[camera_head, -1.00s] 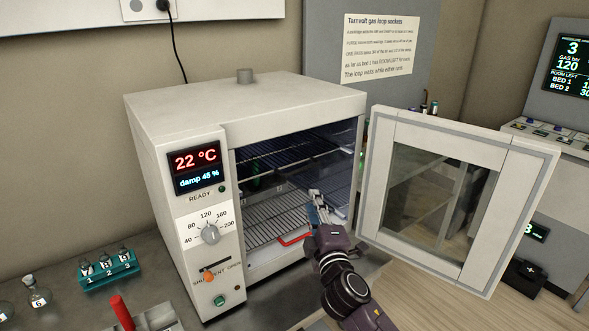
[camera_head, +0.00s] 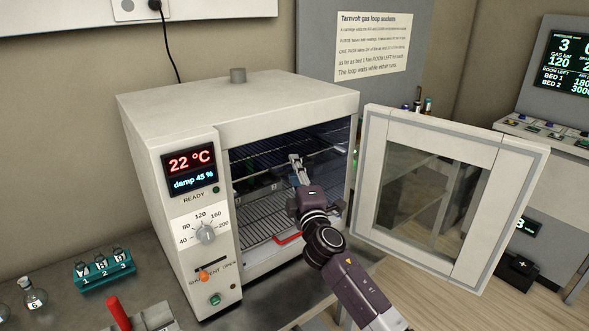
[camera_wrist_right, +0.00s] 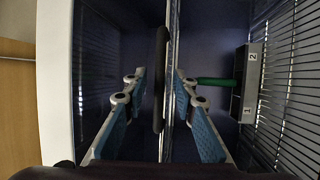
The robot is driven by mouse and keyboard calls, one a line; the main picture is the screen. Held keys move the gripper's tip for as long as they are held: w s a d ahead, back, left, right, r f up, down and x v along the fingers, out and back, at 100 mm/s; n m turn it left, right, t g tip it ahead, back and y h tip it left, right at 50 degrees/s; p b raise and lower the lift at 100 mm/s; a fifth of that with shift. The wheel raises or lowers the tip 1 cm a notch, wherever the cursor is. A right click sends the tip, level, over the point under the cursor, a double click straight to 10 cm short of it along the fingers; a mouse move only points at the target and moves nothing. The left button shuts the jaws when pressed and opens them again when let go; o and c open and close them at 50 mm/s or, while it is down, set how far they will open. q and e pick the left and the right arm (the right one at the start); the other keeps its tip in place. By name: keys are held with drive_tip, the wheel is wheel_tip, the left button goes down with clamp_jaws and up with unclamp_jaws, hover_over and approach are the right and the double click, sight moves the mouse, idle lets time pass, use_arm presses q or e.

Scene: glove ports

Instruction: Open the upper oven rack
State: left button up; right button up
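The oven (camera_head: 290,87) stands with its glass door (camera_head: 450,130) swung open to the right. The upper rack (camera_head: 270,158) is a wire shelf inside, near the top. In the right wrist view the upper rack is nearly edge-on as a thin upright line, with a dark handle bar (camera_wrist_right: 161,75) along it. My right gripper (camera_head: 295,160) reaches through the oven opening at upper rack height. In the wrist view its blue-padded fingers (camera_wrist_right: 160,98) are apart, one on each side of the bar; I see no contact. My left gripper is out of view.
The lower rack (camera_head: 262,222) has a red handle (camera_head: 288,238). A numbered holder (camera_wrist_right: 248,85) with a green item (camera_wrist_right: 215,82) sits by the wires in the wrist view. A teal vial rack (camera_head: 104,268) and a red handle (camera_head: 119,313) stand left of the oven.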

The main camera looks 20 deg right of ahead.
clamp_jaws()
drive_tip(key=shift+s, duration=0.1)
idle(0.4)
